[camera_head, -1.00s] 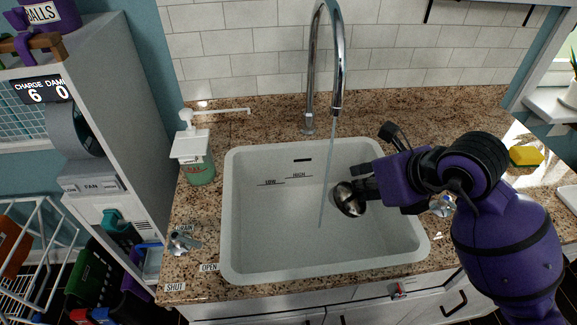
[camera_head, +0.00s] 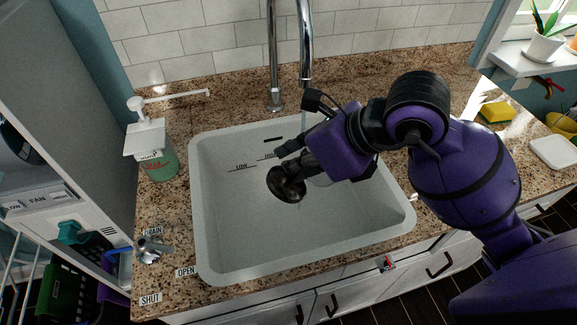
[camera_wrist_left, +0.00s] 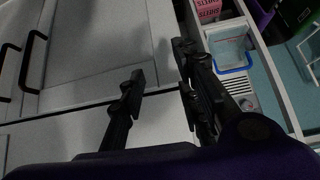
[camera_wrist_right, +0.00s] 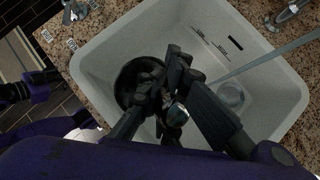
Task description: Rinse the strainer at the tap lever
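The strainer (camera_head: 287,184), a dark round metal bowl, hangs over the white sink (camera_head: 225,245), clear of its rim. My right gripper (camera_head: 287,158) is shut on its handle side, which the fingers mostly hide. The bowl also shows in the right wrist view (camera_wrist_right: 130,88), left of the fingers. The chrome tap (camera_head: 305,45) is running. Its thin water stream (camera_wrist_right: 265,59) comes down to the right of the fingers; I cannot tell whether it touches the strainer. I cannot make out the tap lever. My left gripper (camera_wrist_left: 160,95) is open and empty in front of cabinet doors.
A drain lever (camera_head: 150,249) with OPEN and SHUT labels stands left of the sink. A soap dispenser (camera_head: 150,150) stands behind it. A yellow sponge (camera_head: 495,111) and a white dish (camera_head: 555,151) lie on the right counter. A grey cabinet (camera_head: 70,120) borders the left.

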